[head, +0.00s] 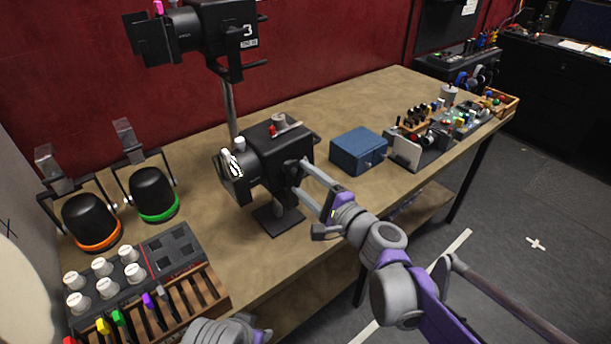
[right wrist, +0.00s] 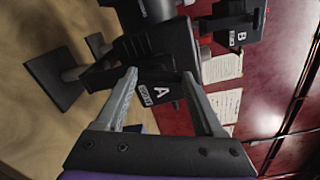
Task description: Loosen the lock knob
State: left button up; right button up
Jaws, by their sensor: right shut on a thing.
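A black lamp (head: 262,150) stands on a short post with a square base on the wooden table. It shows close up in the right wrist view (right wrist: 150,40), where a black plate is marked "A". My right gripper (head: 298,172) is at the lamp's right side. In the right wrist view my right gripper's (right wrist: 160,75) two fingers reach either side of a black part at the lamp's bracket and are shut on it. This part seems to be the lock knob, but its shape is mostly hidden. My left gripper is not clearly seen.
A second black lamp (head: 215,30) is on a tall pole behind. A blue box (head: 358,151) stands to the right. Two dome buttons, orange (head: 90,220) and green (head: 152,192), and a knob panel (head: 105,280) are at the left. Bare table (head: 320,100) lies behind the box.

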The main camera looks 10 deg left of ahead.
jog(key=n+p, duration=0.2)
jog(key=n, duration=0.2)
jog(key=shift+r+n, duration=0.15)
jog(key=shift+n, duration=0.15)
pick_arm(q)
jog(key=shift+w+r+p, duration=0.25)
jog(key=shift+w+r, duration=0.05)
jog(key=shift+r, duration=0.55)
jog(key=shift+w+r+p, duration=0.25)
jog(key=shift+w+r, duration=0.05)
jog(key=shift+r, duration=0.6)
jog(key=shift+w+r+p, duration=0.25)
jog(key=shift+w+r, duration=0.05)
jog(key=shift+r, duration=0.55)
pick_arm(e)
jog(key=shift+n, duration=1.6)
pick_arm(q)
jog(key=shift+r+t, duration=0.1)
jog(key=shift+t, duration=0.2)
pick_arm(e)
jog(key=o, duration=1.4)
pick_arm(q)
jog(key=shift+s+f, duration=0.15)
jog(key=shift+f, duration=0.3)
pick_arm(e)
jog(key=shift+v, duration=5.45)
jog(key=shift+f, duration=0.25)
